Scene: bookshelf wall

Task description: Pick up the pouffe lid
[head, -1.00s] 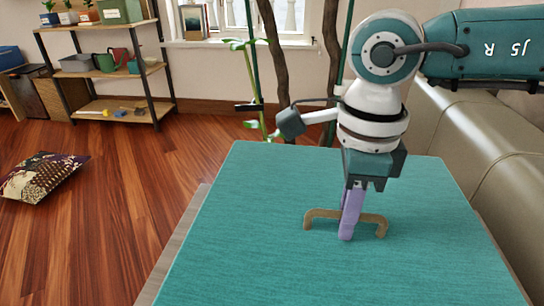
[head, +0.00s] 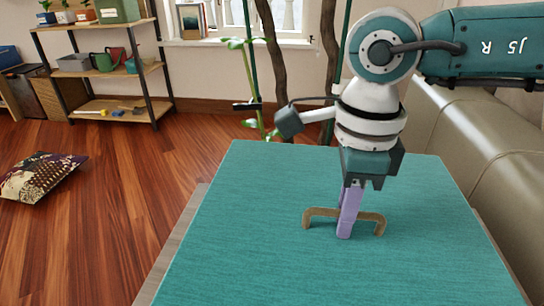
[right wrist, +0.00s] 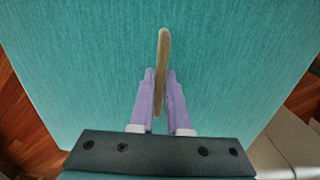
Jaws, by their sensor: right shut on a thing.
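The pouffe lid (head: 255,255) is a large flat teal fabric top in the head view, and it fills most of the right wrist view (right wrist: 80,70). A tan arched handle (head: 322,212) stands on it. My right gripper (head: 347,232) reaches down from above, and its purple fingers are shut on the middle of the handle. In the right wrist view the handle (right wrist: 163,60) runs between the two fingers (right wrist: 160,100). The finger farther from the head camera is mostly hidden. My left gripper is not in view.
A grey-brown edge (head: 170,250) shows along the lid's left side. An olive leather sofa (head: 440,130) stands close on the right. A plant (head: 250,80) is behind the lid. A patterned cushion (head: 40,178) lies on the open wooden floor at left, before a shelf (head: 110,70).

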